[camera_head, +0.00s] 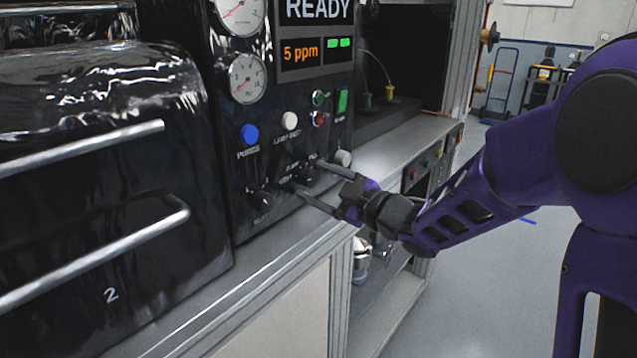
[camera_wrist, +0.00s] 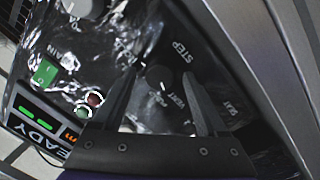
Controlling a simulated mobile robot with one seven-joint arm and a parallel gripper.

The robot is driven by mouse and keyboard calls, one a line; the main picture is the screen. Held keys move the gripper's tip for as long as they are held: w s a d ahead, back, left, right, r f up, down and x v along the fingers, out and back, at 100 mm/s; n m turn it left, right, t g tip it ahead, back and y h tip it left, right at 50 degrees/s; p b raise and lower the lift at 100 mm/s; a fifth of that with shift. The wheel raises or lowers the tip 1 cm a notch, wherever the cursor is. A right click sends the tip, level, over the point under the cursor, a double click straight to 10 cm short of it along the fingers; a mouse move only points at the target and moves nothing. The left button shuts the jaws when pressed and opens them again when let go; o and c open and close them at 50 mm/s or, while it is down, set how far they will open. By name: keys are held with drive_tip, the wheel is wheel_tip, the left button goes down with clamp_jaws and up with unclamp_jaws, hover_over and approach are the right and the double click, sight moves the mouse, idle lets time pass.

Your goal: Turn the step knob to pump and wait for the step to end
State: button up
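The step knob (camera_wrist: 160,77) is a small dark round knob on the black glossy panel, with the word STEP beside it in the wrist view. Several position words ring it, VENT among them; the setting it points at is too small to tell. In the head view the knob (camera_head: 305,174) is partly hidden by my fingers. My gripper (camera_wrist: 158,72) is open, with one finger on either side of the knob and visible gaps between. In the head view my gripper (camera_head: 300,174) reaches the panel from the right. The display (camera_head: 317,12) reads READY.
A blue button (camera_head: 249,134), a white button (camera_head: 290,121), another dark knob (camera_head: 260,200) and a pale knob (camera_head: 343,158) are nearby. A grey ledge (camera_head: 290,250) runs below. Chamber handles (camera_head: 100,258) stick out at left.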

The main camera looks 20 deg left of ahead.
clamp_jaws()
drive_tip(key=shift+r+m+p, duration=0.1)
drive_tip(key=shift+m+p, duration=0.2)
drive_tip(key=m+p, duration=0.3)
drive_tip(key=shift+r, duration=0.2)
drive_tip(key=m+p, duration=0.3)
drive_tip(key=shift+g, duration=0.3)
drive_tip(key=shift+f+m+p, duration=0.15)
drive_tip(key=shift+m+p, duration=0.85)
drive_tip(key=shift+o, duration=0.2)
unclamp_jaws()
